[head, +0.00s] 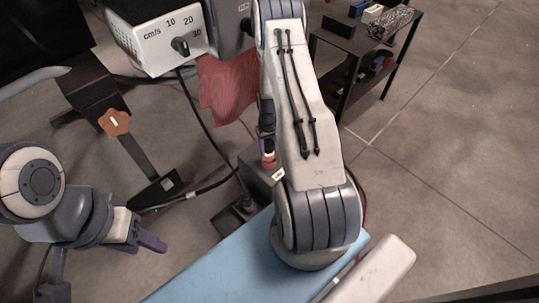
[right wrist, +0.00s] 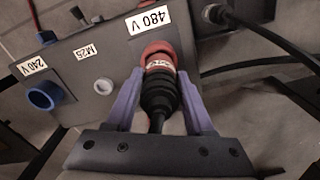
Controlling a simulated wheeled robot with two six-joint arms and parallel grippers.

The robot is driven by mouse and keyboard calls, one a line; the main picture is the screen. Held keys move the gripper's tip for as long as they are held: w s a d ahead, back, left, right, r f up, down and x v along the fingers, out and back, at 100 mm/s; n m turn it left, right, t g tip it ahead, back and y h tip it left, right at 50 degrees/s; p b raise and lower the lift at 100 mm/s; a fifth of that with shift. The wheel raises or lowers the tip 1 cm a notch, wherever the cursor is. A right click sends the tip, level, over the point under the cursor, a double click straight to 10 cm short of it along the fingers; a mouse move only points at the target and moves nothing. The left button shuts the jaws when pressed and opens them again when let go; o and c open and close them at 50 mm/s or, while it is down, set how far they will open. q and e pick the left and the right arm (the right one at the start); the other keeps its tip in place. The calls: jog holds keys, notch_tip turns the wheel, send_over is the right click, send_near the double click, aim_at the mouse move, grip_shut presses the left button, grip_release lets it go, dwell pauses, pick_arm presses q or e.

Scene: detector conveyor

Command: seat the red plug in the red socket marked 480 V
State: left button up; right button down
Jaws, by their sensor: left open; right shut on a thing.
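In the right wrist view, my right gripper (right wrist: 158,88) is shut on the red plug (right wrist: 160,64), which has a black ribbed boot and a black cable. The plug's red front meets the red socket (right wrist: 154,48) under the 480 V label (right wrist: 149,21) on the grey box. They look lined up and touching; how deep the plug sits is hidden. In the head view, my right arm covers most of this spot; a bit of red (head: 268,159) shows beside it. My left gripper (head: 144,244) is open and empty at lower left, away from the box.
The grey box (right wrist: 84,72) also has a blue 240 V socket (right wrist: 45,95) and an M25 fitting (right wrist: 103,86). A white speed-dial box (head: 155,38) and red cloth (head: 222,88) are behind. A black shelf (head: 345,52) stands at upper right.

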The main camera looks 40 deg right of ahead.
aim_at(270, 153)
notch_tip(270, 153, down, 4)
jog(key=shift+s+r+b, duration=0.1)
jog(key=shift+b, duration=0.7)
jog(key=shift+c, duration=1.4)
grip_release()
jog(key=shift+r, duration=0.1)
jog(key=shift+r, duration=0.1)
